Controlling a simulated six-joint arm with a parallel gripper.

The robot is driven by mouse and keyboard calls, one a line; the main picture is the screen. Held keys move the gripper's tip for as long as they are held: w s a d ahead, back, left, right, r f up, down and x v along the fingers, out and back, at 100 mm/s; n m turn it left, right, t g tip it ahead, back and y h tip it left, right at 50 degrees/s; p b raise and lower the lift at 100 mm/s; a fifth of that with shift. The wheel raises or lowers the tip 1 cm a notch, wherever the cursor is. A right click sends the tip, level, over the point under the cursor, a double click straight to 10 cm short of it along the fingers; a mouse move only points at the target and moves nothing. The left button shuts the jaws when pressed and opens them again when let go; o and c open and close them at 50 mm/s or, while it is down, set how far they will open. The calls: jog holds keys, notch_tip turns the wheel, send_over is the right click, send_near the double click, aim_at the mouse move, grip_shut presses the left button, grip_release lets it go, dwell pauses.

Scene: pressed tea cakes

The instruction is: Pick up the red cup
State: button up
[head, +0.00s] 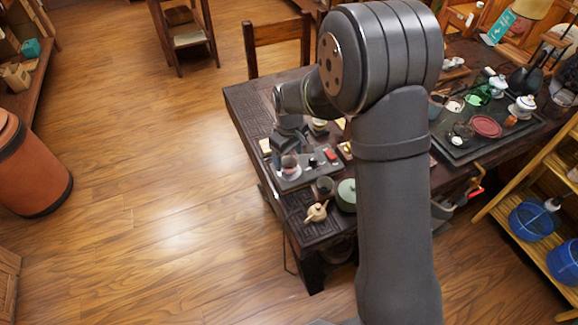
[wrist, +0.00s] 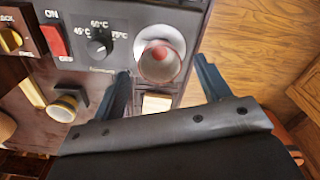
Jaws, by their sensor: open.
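A cup with a reddish inside (wrist: 160,62) sits on a round white spot of the dark control panel in the wrist view. In the head view, what looks like the same cup (head: 289,164) stands at the left end of the panel, below my gripper (head: 287,143). My gripper (wrist: 162,68) is open in the wrist view, with one finger on each side of the cup and clear space between. Its height above the cup is hard to tell. A small orange-red cup or pot (head: 510,121) stands on the tray at the right.
The control panel (wrist: 120,15) has a knob and red switch beside the cup. A beige teapot (head: 317,211) and green pot (head: 346,194) stand near the table's front. A dark tray (head: 460,152) holds tea ware at right.

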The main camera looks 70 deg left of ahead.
aim_at(289, 161)
notch_tip(289, 161, down, 3)
jog(key=shift+f, duration=0.2)
jog(key=c, duration=1.1)
jog(key=shift+o, duration=0.2)
jog(key=shift+r, duration=0.15)
